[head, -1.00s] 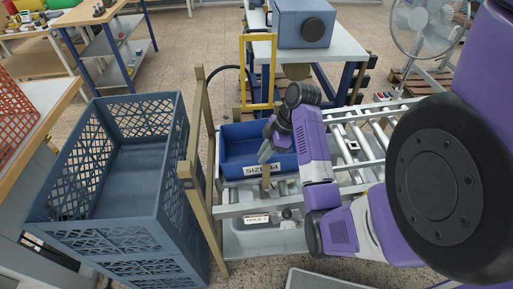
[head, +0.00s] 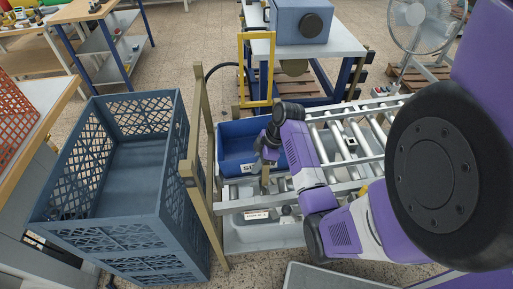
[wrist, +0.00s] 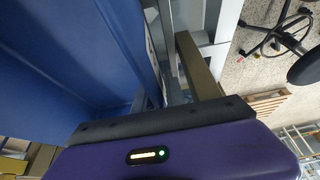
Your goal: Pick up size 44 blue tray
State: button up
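The blue tray (head: 235,152) lies at the left end of the roller conveyor in the head view. Its front wall carries a white label, of which only the first letters show; my gripper hides the rest. My gripper (head: 265,157) is at the tray's front wall, right of the visible lettering. In the wrist view the tray's blue wall (wrist: 65,50) fills the left side, close to the gripper body. The fingertips cannot be made out there, so I cannot tell whether they are open or shut, or touch the wall.
A large grey-blue crate (head: 178,180) stands left of the conveyor, with a wooden post (head: 203,205) between them. The conveyor rollers (head: 335,145) right of the tray are bare. A table with a blue machine (head: 301,22) and a yellow frame (head: 257,70) stands behind.

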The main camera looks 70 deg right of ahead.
jog(key=shift+c, duration=0.3)
grip_shut()
jog(key=shift+r, duration=0.1)
dwell(1.0)
